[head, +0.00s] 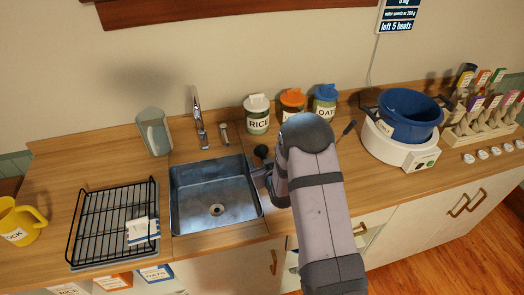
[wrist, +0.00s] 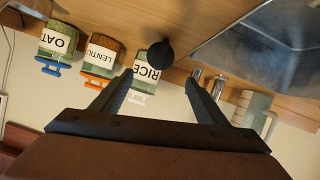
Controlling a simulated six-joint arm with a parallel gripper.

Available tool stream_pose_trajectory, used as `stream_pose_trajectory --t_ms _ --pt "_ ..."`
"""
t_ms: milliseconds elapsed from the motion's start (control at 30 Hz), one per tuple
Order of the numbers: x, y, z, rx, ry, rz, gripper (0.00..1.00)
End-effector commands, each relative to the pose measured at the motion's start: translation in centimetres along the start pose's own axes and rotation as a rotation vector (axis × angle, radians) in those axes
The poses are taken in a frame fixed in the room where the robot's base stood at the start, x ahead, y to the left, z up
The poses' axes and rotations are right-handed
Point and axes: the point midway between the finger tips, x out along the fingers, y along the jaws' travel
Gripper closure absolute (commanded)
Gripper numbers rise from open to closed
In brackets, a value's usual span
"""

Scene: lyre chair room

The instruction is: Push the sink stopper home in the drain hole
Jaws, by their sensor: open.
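The sink (head: 183,212) is a steel basin set in the wooden counter, and its drain hole (head: 216,210) is open in the basin floor. A black round-topped piece, which looks like the stopper (head: 262,151), stands on the counter just right of the sink. It also shows in the wrist view (wrist: 160,53), ahead of and between my fingertips, apart from them. My gripper (wrist: 160,78) is open and empty. In the head view my arm hides much of the gripper, beside the sink's right edge. The sink's corner shows in the wrist view (wrist: 265,40).
A faucet (head: 199,125) stands behind the sink. Rice (head: 257,118), lentil (head: 291,103) and oat (head: 325,103) jars line the back counter. A dish rack (head: 115,225) is left of the sink, and a blue pot (head: 410,112) sits on a white cooker (head: 397,145) at right.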

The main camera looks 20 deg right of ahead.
Motion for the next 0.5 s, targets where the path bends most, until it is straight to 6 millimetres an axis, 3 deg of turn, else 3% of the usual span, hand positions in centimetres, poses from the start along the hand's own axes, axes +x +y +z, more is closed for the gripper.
stream_pose_trajectory --t_ms 500 --pt "2.1 0.0 0.0 0.000 0.004 0.000 0.33"
